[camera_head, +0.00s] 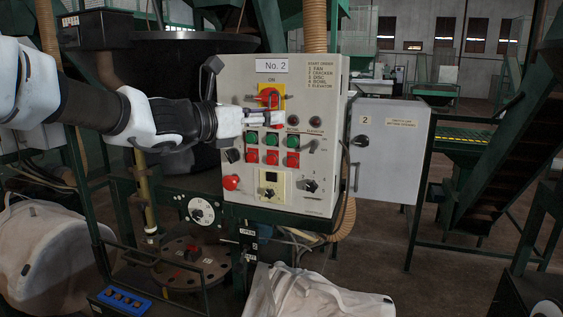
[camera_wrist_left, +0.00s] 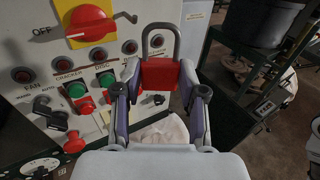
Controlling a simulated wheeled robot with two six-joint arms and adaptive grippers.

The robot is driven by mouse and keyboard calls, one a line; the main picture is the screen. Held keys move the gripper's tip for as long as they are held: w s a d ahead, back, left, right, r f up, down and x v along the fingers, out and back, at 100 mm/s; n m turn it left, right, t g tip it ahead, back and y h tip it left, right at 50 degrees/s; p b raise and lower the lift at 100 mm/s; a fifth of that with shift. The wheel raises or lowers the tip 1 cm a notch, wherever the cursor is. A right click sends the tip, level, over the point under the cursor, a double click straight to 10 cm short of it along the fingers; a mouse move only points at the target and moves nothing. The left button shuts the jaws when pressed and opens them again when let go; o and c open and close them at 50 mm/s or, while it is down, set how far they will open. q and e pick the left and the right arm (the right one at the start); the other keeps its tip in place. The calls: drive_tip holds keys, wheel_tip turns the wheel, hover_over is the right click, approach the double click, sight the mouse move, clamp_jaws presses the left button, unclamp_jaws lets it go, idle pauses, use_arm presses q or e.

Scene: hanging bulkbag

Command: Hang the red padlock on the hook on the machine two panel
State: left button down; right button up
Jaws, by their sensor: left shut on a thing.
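The red padlock (camera_wrist_left: 163,75) is upright between the fingertips of my left gripper (camera_wrist_left: 161,80), with its grey shackle (camera_wrist_left: 160,34) pointing up. My left gripper also shows in the head view (camera_head: 274,117), in front of the No. 2 panel (camera_head: 232,90), just below the yellow-backed red rotary switch (camera_head: 268,96). In the left wrist view a small dark hook (camera_wrist_left: 126,18) juts from the panel beside that switch. It is up and to the left of the shackle, which looks free of it. The hook is hard to make out in the head view.
Green and red push buttons (camera_head: 272,146) and selector knobs crowd the panel below my gripper. An open grey door (camera_head: 388,150) marked 2 stands at its right. White bulk bags (camera_head: 318,295) lie below, and a dark round vessel (camera_head: 165,70) is behind my arm.

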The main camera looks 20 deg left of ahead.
use_arm(q)
drive_tip(key=shift+w+d+r+p, duration=0.1)
drive_tip(key=shift+w+r+p, duration=0.1)
drive_tip(key=shift+w, duration=0.2)
drive_tip(key=shift+w+d+r+p, duration=0.1)
drive_tip(key=shift+w+p, duration=0.1)
drive_tip(key=shift+w, duration=0.2)
drive_tip(key=shift+w+p, duration=0.55)
drive_tip(key=shift+w, duration=0.1)
drive_tip(key=w+p, duration=0.1)
drive_tip(key=w+f, duration=0.1)
drive_tip(key=w, duration=0.1)
drive_tip(key=w+p, duration=0.1)
drive_tip(key=w, duration=0.1)
drive_tip(key=shift+w+d+f+p, duration=0.1)
drive_tip(key=shift+f+p, duration=0.15)
drive_tip(key=shift+p, duration=0.05)
drive_tip(key=shift+w+f+b, duration=0.2)
drive_tip(key=shift+w+b, duration=0.15)
drive_tip(key=shift+b, duration=0.05)
drive_tip(key=shift+s+r, duration=0.1)
